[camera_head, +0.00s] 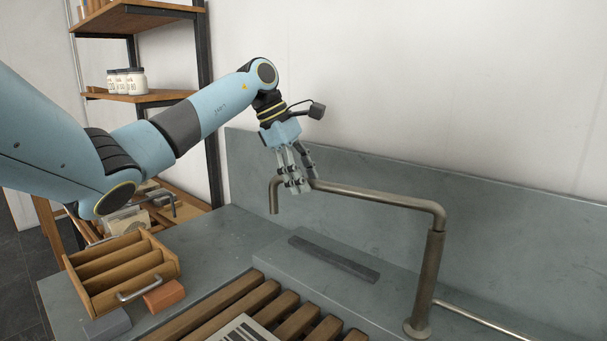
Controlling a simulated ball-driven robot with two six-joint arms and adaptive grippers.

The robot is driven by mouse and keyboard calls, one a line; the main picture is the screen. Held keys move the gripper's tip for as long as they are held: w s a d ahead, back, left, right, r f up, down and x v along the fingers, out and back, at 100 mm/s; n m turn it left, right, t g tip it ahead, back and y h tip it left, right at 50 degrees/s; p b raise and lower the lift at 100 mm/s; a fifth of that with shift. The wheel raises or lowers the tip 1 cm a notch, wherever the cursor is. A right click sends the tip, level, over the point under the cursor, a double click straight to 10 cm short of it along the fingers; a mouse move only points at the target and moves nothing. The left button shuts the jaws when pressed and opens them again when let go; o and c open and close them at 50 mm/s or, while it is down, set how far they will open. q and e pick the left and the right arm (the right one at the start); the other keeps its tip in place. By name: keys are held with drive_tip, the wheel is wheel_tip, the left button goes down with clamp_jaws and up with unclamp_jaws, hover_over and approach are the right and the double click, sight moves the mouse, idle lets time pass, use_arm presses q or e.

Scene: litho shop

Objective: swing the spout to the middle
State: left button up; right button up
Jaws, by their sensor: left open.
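The spout (378,196) is a bent metal pipe on an upright post (428,275) at the right of the grey sink unit. Its arm points left and its downturned outlet (273,196) hangs at the left end, near the back panel. My left gripper (299,187) is open, fingers pointing down, at the spout's arm close to the outlet bend. The fingers overlap the pipe in the picture; I cannot tell whether they touch it. My right gripper is not in view.
A slatted wooden rack (232,304) with a printed sheet (243,331) lies in front. A dark bar (333,259) lies on the grey ledge. A wooden divided box (121,270), an orange block (164,295) and a grey block (106,325) stand at left. Shelves (139,97) stand behind.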

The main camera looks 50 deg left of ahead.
use_arm(q)
clamp_jaws()
drive_tip(key=shift+s, duration=0.15)
idle(0.4)
